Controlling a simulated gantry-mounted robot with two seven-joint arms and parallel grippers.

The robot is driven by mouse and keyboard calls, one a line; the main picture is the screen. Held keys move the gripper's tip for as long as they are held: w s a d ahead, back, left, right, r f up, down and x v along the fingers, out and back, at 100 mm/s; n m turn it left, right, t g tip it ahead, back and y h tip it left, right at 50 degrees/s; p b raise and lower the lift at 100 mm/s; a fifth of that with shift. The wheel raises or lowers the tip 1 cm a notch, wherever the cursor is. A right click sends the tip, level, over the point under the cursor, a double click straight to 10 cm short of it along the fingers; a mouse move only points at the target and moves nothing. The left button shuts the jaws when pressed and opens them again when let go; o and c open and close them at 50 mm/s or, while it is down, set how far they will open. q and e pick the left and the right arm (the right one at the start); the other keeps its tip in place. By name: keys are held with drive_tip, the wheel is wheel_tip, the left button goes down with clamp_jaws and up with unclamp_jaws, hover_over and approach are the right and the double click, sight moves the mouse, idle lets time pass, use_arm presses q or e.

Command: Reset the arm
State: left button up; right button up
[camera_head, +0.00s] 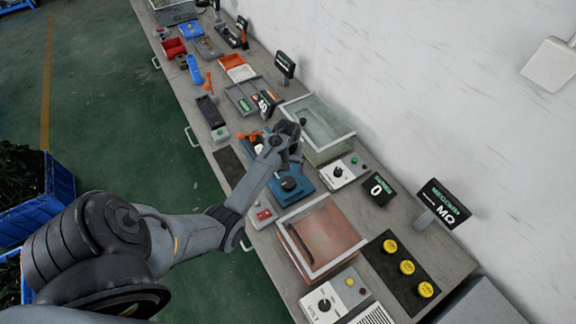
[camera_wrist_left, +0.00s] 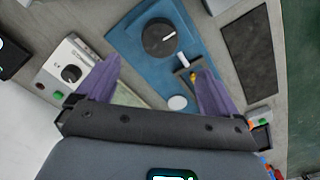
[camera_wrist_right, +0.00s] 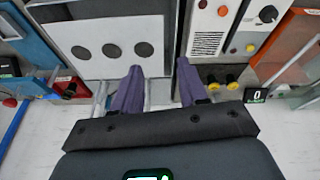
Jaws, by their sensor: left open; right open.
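My left arm comes in from the lower left of the head view. Its gripper (camera_head: 290,132) is over the middle of the bench, near a blue plate with a black knob (camera_head: 288,184). In the left wrist view my left gripper (camera_wrist_left: 160,78) has its purple fingers spread apart with nothing held. The blue plate (camera_wrist_left: 195,48) and its black knob (camera_wrist_left: 160,38) lie beyond the fingertips. In the right wrist view my right gripper (camera_wrist_right: 160,72) is open and empty, in front of a white panel with dark discs (camera_wrist_right: 112,50). The right gripper does not show in the head view.
The long grey bench (camera_head: 450,262) runs along a white wall. It carries a clear-walled tank (camera_head: 317,125), a reddish tray (camera_head: 320,240), a black panel with yellow buttons (camera_head: 406,267) and display signs (camera_head: 442,203). Blue crates (camera_head: 38,198) stand on the green floor at left.

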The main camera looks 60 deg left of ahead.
use_arm(q)
drive_tip(key=s+d+f+m+g+y+p, duration=0.1)
drive_tip(key=s+d+f+m+p, duration=0.2)
drive_tip(key=s, duration=0.5)
drive_tip(key=s+d+g+y+p, duration=0.1)
drive_tip(key=s+d+g+p, duration=0.2)
drive_tip(key=s, duration=0.6)
drive_tip(key=s+d+r+m+t+p, duration=0.1)
drive_tip(key=s+d+r+m+t, duration=0.15)
drive_tip(key=d+r, duration=0.5)
drive_tip(key=s+d+r+m+t+p, duration=0.2)
drive_tip(key=d+r+m, duration=0.15)
drive_tip(key=d, duration=0.75)
drive_tip(key=w+d+r+m+t+h, duration=0.2)
drive_tip(key=d+r, duration=0.5)
drive_tip(key=r, duration=0.5)
drive_tip(key=shift+w+t, duration=0.55)
drive_tip(key=shift+w, duration=0.05)
drive_tip(key=shift+d, duration=0.1)
